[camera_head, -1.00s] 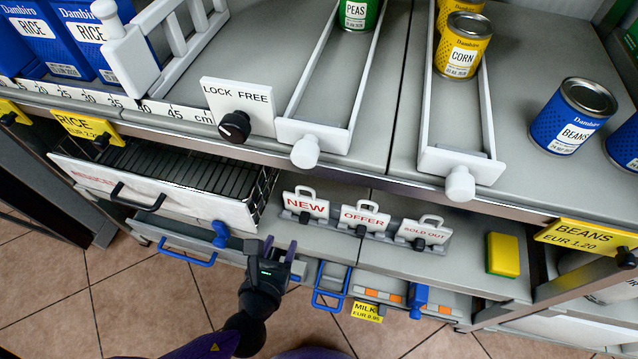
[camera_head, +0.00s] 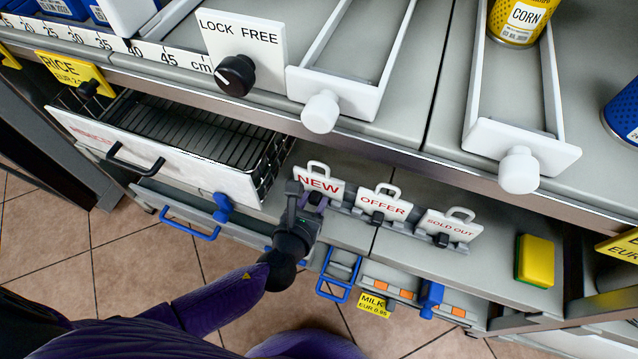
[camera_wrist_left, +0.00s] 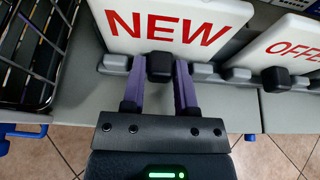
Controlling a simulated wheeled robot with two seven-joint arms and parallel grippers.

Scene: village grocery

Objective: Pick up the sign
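The white sign reading NEW (camera_head: 320,182) stands in a grey rack (camera_head: 346,211) on the lower shelf, beside the OFFER sign (camera_head: 384,204) and the SOLD OUT sign (camera_head: 449,226). Each sign has a loop handle on top and a black knob low on its front. My left gripper (camera_head: 305,198) is at the NEW sign. In the left wrist view, its two purple fingers (camera_wrist_left: 160,82) stand apart on either side of the NEW sign's black knob (camera_wrist_left: 160,66), with narrow gaps visible. My right gripper is not in view.
A wire basket drawer (camera_head: 185,135) stands pulled out left of the signs. A yellow sponge (camera_head: 535,260) lies on the shelf to the right. The upper shelf's front edge with the LOCK FREE plate (camera_head: 262,40) and white pusher trays (camera_head: 352,95) overhangs the signs.

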